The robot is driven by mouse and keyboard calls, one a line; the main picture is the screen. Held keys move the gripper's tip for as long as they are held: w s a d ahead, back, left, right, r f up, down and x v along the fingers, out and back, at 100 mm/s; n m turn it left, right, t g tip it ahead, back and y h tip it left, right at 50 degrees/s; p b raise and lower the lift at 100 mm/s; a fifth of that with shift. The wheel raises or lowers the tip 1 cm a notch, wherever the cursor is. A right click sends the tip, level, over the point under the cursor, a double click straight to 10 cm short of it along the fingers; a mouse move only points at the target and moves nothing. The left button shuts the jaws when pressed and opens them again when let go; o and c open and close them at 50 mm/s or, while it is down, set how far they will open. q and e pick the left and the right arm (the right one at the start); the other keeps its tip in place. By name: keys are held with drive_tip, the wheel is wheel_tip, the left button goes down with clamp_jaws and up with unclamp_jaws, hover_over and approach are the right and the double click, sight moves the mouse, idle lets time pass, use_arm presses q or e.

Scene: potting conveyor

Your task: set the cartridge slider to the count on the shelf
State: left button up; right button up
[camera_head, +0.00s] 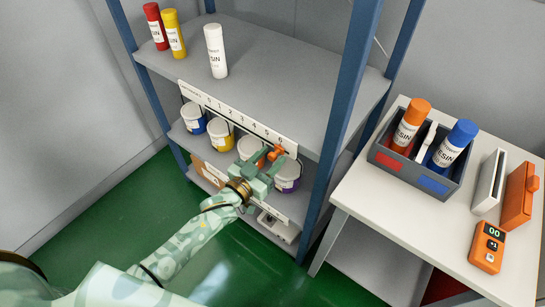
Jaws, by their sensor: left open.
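A white number strip (232,115) runs along the front edge of the upper shelf, with digits rising to the right up to 6. The orange slider (276,152) is near the strip's right end, below about the 5 and 6; its exact mark is hard to read. On the shelf (280,70) stand a red cartridge (156,26), a yellow cartridge (174,33) and a white cartridge (214,50). My left gripper (268,165) is open, close in front of and below the slider; I cannot tell whether it touches. My right gripper is out of view.
Pots stand on the shelf below, including a blue-marked one (193,118) and a purple-marked one (288,178). A blue post (345,100) rises right of the strip. The table (375,200) holds a divided crate (402,176) of cartridges and an orange counter device (487,248).

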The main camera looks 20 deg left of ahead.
sight(243, 126)
use_arm(q)
drive_tip(key=shift+w+d, duration=0.25)
drive_tip(key=shift+w, duration=0.35)
clamp_jaws()
drive_tip(key=w+a, duration=0.1)
drive_tip(key=a, duration=0.3)
drive_tip(key=w+a, duration=0.2)
drive_tip(key=a, duration=0.2)
drive_tip(key=w+a+b, duration=0.1)
drive_tip(key=a, duration=0.3)
drive_tip(key=shift+w+a, duration=0.25)
drive_tip(key=shift+a, duration=0.15)
unclamp_jaws()
